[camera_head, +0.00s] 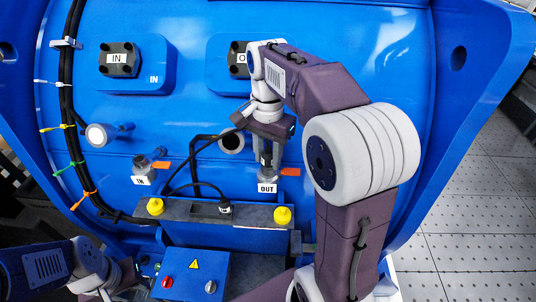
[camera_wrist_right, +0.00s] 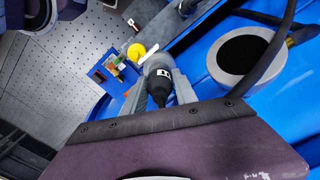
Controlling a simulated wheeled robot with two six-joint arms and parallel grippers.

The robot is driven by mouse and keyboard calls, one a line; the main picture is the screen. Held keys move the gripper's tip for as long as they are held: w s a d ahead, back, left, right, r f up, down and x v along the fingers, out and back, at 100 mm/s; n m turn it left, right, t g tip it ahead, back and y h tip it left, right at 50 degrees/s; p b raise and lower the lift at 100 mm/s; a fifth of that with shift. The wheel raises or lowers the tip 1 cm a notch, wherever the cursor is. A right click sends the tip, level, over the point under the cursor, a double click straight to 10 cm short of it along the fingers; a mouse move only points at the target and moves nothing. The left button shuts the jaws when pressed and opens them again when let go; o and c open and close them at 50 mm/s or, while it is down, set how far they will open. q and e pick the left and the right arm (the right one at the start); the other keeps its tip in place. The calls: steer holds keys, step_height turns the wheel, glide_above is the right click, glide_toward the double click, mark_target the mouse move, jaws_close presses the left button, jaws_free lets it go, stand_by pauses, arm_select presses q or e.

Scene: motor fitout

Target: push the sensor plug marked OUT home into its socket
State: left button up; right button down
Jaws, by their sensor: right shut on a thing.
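My right gripper (camera_head: 268,155) hangs from above at the right of the blue housing, over the OUT socket (camera_head: 267,175), which has a white OUT label. In the right wrist view, my right gripper (camera_wrist_right: 158,98) is shut on a black sensor plug (camera_wrist_right: 158,88) with a white band. The plug's front end meets the grey socket (camera_wrist_right: 157,62); how deep it sits is hidden. A black cable runs from the plug side. My left gripper (camera_head: 130,272) is low at the left, away from the plug; its fingers are not clear.
An IN socket (camera_head: 141,171) with an orange lever is to the left. A grey ledge (camera_head: 185,211) with two yellow knobs (camera_head: 283,215) lies below the sockets. A blue control box (camera_head: 194,275) stands under it. Black cables loop close by.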

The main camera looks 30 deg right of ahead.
steer(key=c, duration=0.9)
jaws_free()
steer(key=shift+f, duration=0.1)
step_height(320, 180, up, 9)
steer(key=shift+r, duration=0.1)
